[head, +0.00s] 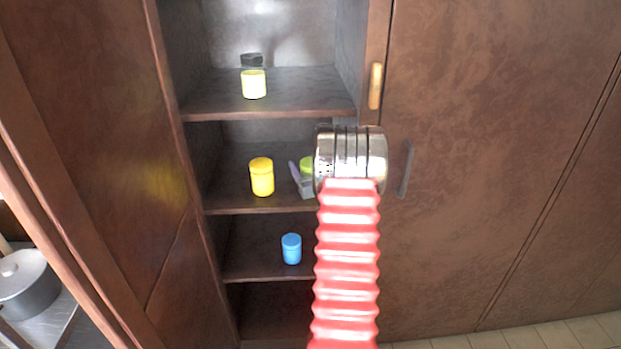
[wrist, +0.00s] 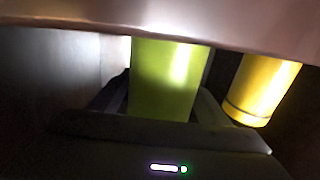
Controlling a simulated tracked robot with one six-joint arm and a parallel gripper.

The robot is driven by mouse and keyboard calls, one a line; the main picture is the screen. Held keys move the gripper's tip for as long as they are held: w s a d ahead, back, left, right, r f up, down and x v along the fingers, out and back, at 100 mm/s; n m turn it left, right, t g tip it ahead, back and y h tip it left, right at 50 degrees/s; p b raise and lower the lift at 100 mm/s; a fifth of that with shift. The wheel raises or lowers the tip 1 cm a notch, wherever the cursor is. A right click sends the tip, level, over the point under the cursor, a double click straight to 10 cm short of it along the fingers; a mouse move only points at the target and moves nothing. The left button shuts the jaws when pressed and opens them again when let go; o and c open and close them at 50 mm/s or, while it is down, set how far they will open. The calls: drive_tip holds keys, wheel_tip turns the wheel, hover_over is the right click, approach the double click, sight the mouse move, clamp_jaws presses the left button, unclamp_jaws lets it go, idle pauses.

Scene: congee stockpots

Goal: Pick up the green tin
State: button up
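The green tin (head: 307,163) stands on the middle shelf of an open cupboard in the head view, mostly hidden behind the shiny end of my arm. In the wrist view the green tin (wrist: 165,80) is large and central. My gripper (wrist: 165,100) has its dark fingers on either side of the tin, very close to it. Whether they touch it is unclear. In the head view one grey finger of my gripper (head: 302,180) shows just left of the tin. The tin's lower part is hidden behind the gripper body in the wrist view.
A yellow tin (head: 262,177) stands left of the green tin; it also shows in the wrist view (wrist: 262,90). A pale yellow tin (head: 254,84) and a dark tin (head: 251,60) are on the shelf above. A blue tin (head: 291,249) is below. A closed door (head: 480,180) is at right.

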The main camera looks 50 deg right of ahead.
drive_tip(key=c, duration=1.1)
drive_tip(key=shift+r, duration=0.1)
drive_tip(key=shift+r, duration=0.85)
drive_tip(key=v, duration=0.6)
drive_tip(key=r+v, duration=0.1)
drive_tip(key=v, duration=1.1)
drive_tip(key=shift+r, duration=0.3)
